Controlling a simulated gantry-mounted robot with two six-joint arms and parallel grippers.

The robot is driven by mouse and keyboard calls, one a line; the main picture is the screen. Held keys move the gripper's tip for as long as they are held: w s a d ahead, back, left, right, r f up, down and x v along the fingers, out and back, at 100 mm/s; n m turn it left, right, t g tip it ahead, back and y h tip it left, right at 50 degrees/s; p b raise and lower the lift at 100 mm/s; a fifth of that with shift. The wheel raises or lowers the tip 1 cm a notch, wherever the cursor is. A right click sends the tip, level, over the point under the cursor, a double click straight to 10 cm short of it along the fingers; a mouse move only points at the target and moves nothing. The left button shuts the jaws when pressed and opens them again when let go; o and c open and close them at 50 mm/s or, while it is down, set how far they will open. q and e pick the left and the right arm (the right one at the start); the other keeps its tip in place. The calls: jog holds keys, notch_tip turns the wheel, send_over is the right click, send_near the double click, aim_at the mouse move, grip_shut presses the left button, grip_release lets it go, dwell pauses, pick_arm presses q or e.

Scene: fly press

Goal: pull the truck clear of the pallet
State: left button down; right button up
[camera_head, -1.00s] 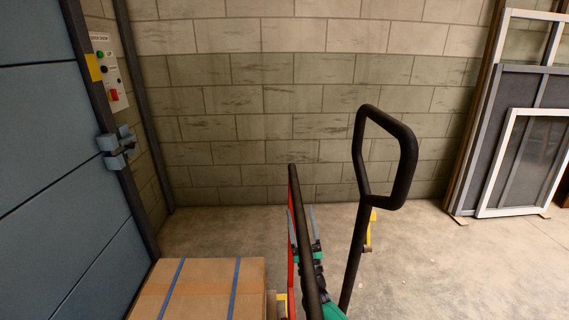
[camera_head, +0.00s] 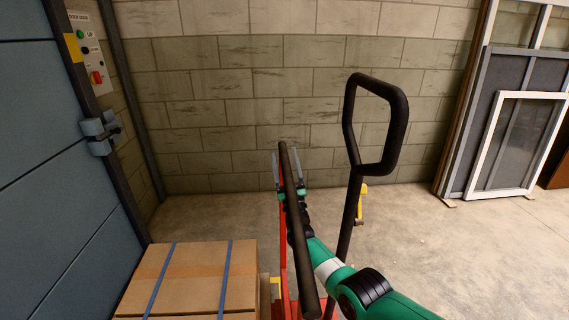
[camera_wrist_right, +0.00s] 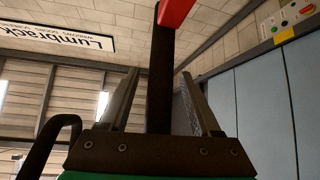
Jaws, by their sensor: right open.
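A black looped handle (camera_head: 398,125) on a dark shaft rises right of centre in the head view; it also shows at the lower left of the right wrist view (camera_wrist_right: 50,145). Left of it stands a long black bar (camera_head: 298,230) with red framework (camera_head: 284,255) below; I cannot tell how the two join. My right gripper (camera_head: 287,172) is open, one finger each side of the bar's upper part. In the wrist view the bar (camera_wrist_right: 160,85), with a red end, shows between the fingers with gaps both sides. Of the pallet (camera_head: 265,295), only a sliver shows beside the carton. My left gripper is out of view.
A strapped carton (camera_head: 195,275) sits at lower left, close to the bar. A blue panelled door (camera_head: 50,180) and a control box (camera_head: 89,50) are at left. Framed screens (camera_head: 515,145) lean on the right wall. The floor (camera_head: 420,250) at right is clear.

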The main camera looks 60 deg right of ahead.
grip_shut()
dwell(1.4)
